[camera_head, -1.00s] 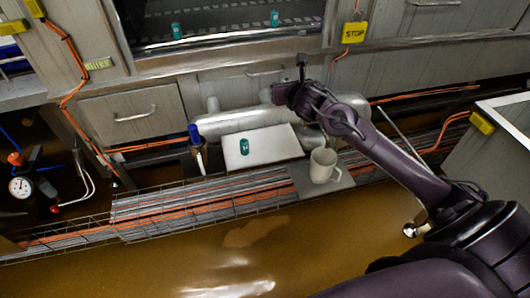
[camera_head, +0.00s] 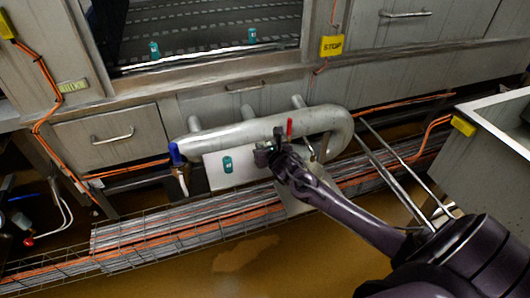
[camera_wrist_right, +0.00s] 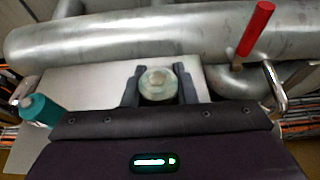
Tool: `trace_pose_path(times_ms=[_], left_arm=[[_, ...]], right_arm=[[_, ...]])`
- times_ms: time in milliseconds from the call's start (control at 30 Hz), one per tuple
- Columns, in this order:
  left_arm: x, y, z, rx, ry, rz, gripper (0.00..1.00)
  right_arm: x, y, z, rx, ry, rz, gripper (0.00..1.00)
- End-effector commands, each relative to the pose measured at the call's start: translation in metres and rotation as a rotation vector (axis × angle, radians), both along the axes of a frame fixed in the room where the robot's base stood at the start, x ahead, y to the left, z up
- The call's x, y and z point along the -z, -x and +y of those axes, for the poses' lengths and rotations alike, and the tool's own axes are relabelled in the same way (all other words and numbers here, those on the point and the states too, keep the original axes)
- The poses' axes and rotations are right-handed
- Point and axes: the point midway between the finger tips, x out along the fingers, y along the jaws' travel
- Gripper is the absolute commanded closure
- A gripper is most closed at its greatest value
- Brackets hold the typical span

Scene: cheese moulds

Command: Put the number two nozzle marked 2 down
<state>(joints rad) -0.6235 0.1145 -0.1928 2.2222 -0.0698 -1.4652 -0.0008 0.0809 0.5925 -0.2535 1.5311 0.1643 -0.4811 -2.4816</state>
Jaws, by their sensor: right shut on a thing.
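My right gripper (camera_head: 268,155) is at the right part of a white board (camera_head: 214,176) beside the pipe. In the right wrist view its fingers (camera_wrist_right: 159,88) are shut on a round, pale, greenish-white thing (camera_wrist_right: 158,82), seen from its end, over the white board (camera_wrist_right: 90,82). This may be the nozzle marked 2, but no number is readable. I cannot tell if it touches the board. A teal nozzle (camera_head: 227,164) stands on the board to the left of the gripper, and shows in the wrist view (camera_wrist_right: 40,110). My left gripper is not in view.
A thick grey pipe (camera_head: 230,135) with a red lever (camera_head: 289,127) runs right behind the board. A blue-handled tool (camera_head: 175,155) stands at left. Two teal nozzles (camera_head: 154,48) (camera_head: 252,35) stand on the far ledge. A wire cable tray (camera_head: 150,242) runs in front.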

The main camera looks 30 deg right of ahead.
Motion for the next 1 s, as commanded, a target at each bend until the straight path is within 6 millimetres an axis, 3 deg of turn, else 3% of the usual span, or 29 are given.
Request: trace_pose_path(times_ms=[100, 500, 533, 667, 1000], left_arm=[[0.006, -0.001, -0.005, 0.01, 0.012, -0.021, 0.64], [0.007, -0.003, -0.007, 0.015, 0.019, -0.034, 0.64], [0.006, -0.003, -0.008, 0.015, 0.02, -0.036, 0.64], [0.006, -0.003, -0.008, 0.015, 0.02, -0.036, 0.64], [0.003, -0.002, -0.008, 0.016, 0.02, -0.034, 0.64]], right_arm=[[0.019, 0.0, 0.0, 0.002, -0.001, 0.0, 0.97], [0.024, 0.0, 0.0, 0.001, 0.001, 0.0, 0.97], [0.022, 0.0, 0.0, 0.0, 0.0, -0.001, 0.71], [0.022, 0.0, 0.0, 0.0, 0.0, 0.0, 0.54], [0.018, 0.0, 0.0, 0.0, -0.001, -0.001, 0.53]])
